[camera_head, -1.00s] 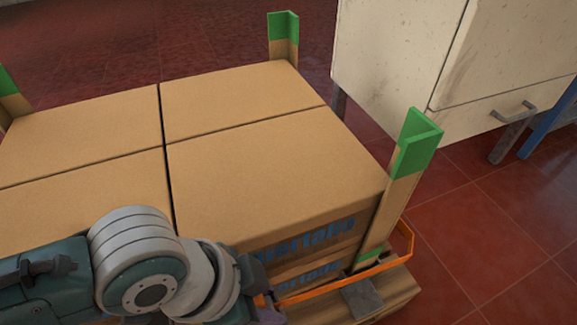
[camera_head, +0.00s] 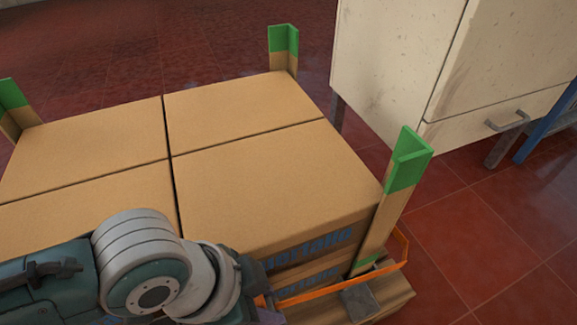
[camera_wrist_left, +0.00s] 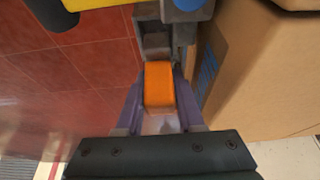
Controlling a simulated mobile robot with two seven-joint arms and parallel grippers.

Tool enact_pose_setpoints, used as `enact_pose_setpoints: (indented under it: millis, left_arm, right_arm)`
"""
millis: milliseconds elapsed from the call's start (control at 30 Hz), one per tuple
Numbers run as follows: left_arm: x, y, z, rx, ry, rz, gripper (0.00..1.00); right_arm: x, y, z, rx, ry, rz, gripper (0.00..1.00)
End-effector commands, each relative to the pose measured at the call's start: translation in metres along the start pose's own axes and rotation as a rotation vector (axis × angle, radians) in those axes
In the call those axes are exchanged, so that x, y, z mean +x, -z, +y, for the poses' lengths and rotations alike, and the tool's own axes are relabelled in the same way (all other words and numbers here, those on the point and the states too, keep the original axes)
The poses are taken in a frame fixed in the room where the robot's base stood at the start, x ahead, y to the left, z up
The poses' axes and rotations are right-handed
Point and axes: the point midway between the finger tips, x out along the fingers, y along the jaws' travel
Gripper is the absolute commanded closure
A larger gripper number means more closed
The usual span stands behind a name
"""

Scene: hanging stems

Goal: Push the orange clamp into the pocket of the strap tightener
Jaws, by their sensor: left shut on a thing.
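My left gripper (camera_wrist_left: 160,105) has purple fingers shut on the orange clamp (camera_wrist_left: 159,86) in the left wrist view. The clamp's far end is close to the dark pocket (camera_wrist_left: 156,43) of a grey metal piece, which looks like the strap tightener (camera_wrist_left: 184,30). I cannot tell whether the clamp touches or enters it. In the head view my left gripper (camera_head: 268,312) is mostly hidden by my wrist at the bottom edge. Only a small orange bit (camera_head: 260,300) shows there. My right gripper is not in view.
Cardboard boxes (camera_head: 270,180) stand stacked with green-tipped corner posts (camera_head: 405,165). A cream cabinet (camera_head: 410,60) stands behind. Red tiled floor (camera_head: 490,240) is free at the right.

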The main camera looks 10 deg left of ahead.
Motion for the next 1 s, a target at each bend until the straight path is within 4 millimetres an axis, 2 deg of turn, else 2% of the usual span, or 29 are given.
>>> enact_pose_setpoints:
  millis: [267, 1000]
  left_arm:
    - [0.001, 0.000, 0.000, 0.000, 0.000, 0.001, 1.00]
    - [0.025, -0.010, 0.000, 0.000, 0.000, 0.002, 1.00]
  right_arm:
    - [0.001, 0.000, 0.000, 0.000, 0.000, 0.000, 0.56]
    - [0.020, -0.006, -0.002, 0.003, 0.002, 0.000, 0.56]
